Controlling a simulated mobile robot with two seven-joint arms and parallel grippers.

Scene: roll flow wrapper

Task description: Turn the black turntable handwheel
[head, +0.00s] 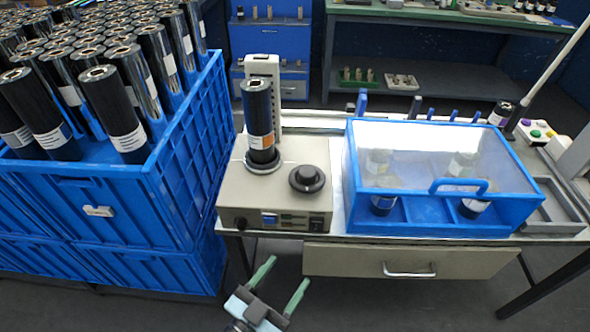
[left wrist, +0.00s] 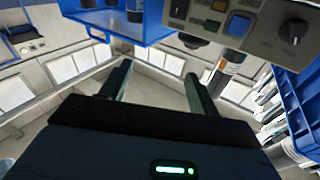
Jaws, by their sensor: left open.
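The black turntable handwheel (head: 307,179) is a round disc with a raised knob, on top of a beige machine (head: 235,196), right of a dark roll (head: 258,115) that stands upright on a round plate. My left gripper (head: 290,270) is open and empty, low in front of the machine and apart from it, its green fingers pointing up toward the machine. In the left wrist view its fingers (left wrist: 157,72) are spread with nothing between them. The machine's front panel (left wrist: 222,18) shows at the top there. My right gripper is not in view.
Blue crates (head: 187,190) full of dark rolls stand left of the machine. A blue-framed clear cover (head: 440,215) is close on the handwheel's right. The table has a drawer (head: 410,262) below its front edge. The floor in front is clear.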

